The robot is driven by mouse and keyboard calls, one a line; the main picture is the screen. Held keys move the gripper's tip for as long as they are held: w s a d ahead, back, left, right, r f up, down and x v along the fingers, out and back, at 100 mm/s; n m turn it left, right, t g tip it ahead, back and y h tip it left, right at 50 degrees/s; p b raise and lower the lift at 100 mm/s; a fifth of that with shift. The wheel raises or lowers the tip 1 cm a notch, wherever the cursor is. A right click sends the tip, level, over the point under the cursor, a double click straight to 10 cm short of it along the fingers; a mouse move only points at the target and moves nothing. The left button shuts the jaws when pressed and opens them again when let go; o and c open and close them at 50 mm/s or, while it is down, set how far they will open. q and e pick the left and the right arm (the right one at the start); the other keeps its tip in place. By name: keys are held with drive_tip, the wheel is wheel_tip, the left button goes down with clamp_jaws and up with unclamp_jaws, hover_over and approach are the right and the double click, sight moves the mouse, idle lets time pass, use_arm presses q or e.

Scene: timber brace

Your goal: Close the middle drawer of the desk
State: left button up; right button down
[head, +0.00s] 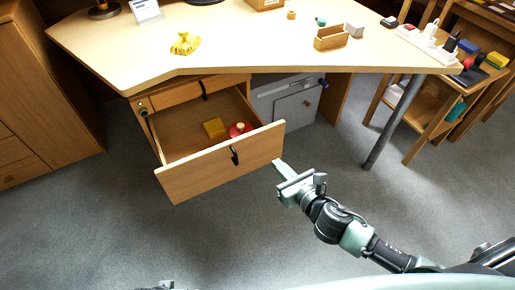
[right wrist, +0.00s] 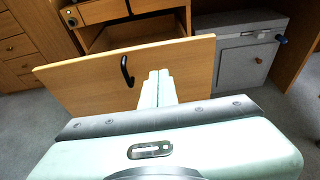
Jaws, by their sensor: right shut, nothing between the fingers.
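The middle drawer (head: 219,164) of the wooden desk is pulled far out, with a black handle (head: 235,155) on its front. A yellow block and a red object lie inside it. My right gripper (head: 277,164) is shut and empty, close to the right part of the drawer front. In the right wrist view the shut fingers (right wrist: 159,80) point at the drawer front (right wrist: 190,72), to the right of the black handle (right wrist: 127,71). I cannot tell whether the fingertips touch the wood.
The desk top (head: 250,50) overhangs the drawers. A shallower drawer (head: 180,95) above is nearly shut. A grey cabinet (head: 290,100) stands right of the drawers, and a metal desk leg (head: 392,125) farther right. The floor (head: 130,220) in front is clear.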

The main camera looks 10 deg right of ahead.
sight(253, 136)
drive_tip(key=x, duration=0.4)
drive_tip(key=b+x, duration=0.1)
drive_tip(key=x, duration=0.3)
drive_tip(key=r+b+x, duration=0.1)
drive_tip(key=x, duration=0.4)
drive_tip(key=shift+a, duration=0.1)
use_arm(q)
wheel_tip(253, 136, up, 8)
drive_tip(key=w, duration=0.1)
drive_tip(key=shift+w+r, duration=0.2)
drive_tip(key=shift+w, duration=0.1)
use_arm(e)
drive_tip(key=shift+w+a, duration=0.1)
drive_tip(key=shift+w, duration=0.4)
